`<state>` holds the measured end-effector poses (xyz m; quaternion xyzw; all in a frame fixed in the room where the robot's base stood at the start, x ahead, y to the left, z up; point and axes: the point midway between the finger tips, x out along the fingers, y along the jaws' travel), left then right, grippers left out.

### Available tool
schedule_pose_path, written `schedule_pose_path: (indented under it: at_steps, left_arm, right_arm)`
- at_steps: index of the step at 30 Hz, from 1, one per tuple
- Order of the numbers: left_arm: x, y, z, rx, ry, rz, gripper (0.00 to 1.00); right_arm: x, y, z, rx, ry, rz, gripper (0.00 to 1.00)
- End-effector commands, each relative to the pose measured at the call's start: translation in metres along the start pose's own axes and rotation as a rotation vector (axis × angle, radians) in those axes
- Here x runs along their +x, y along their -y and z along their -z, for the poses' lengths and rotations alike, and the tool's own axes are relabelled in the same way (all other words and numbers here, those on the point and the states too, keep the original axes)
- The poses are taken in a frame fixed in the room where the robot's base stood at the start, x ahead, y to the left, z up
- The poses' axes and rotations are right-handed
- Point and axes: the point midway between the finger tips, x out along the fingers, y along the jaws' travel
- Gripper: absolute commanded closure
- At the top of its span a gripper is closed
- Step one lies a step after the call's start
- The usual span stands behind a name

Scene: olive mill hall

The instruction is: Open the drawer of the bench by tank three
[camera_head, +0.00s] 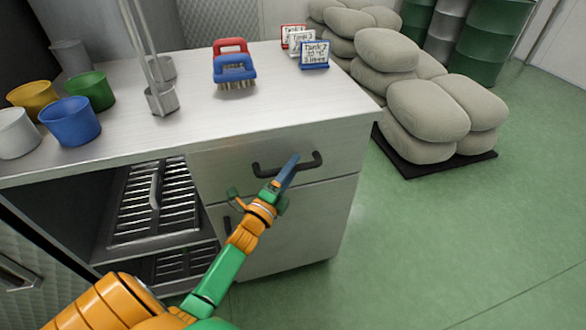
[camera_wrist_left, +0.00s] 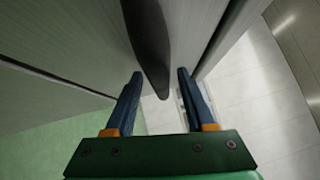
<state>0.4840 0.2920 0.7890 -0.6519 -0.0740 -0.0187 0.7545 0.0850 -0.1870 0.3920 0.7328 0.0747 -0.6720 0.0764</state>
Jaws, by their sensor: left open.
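The bench (camera_head: 200,128) has a metal top and a grey drawer (camera_head: 225,158) at its upper right. The drawer has a dark bar handle (camera_head: 262,170). My left gripper (camera_head: 291,168), with blue fingers, is at the right part of this handle. In the left wrist view the gripper (camera_wrist_left: 160,75) is open, and the dark handle (camera_wrist_left: 150,45) reaches in between its two fingers with gaps beside it. I cannot tell whether a finger touches it. The drawer looks shut. My right gripper is not in view.
A lower front with its own dark handle (camera_head: 228,224) is below the drawer. Open shelves with racks (camera_head: 150,200) are left of it. Cups, a red brush (camera_head: 230,45), a blue brush (camera_head: 234,68) and tank cards (camera_head: 315,54) stand on top. Sacks (camera_head: 428,108) are at right; the floor in front is clear.

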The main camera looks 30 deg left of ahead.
Motion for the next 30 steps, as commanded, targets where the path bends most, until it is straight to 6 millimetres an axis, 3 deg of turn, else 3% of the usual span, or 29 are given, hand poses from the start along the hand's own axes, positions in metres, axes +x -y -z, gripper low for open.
schedule_pose_path:
  at_steps: [3,9,30]
  left_arm:
    - [-0.0003,-0.0001,0.0000,0.000,0.000,0.000,0.48]
    - [-0.0004,-0.0001,0.0001,-0.001,0.000,0.000,1.00]
    - [-0.0003,0.0006,0.0001,-0.002,0.000,0.002,1.00]
  right_arm:
    - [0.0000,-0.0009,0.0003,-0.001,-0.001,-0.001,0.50]
    - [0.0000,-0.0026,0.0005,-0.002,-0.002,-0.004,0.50]
    - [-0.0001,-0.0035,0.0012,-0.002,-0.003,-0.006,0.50]
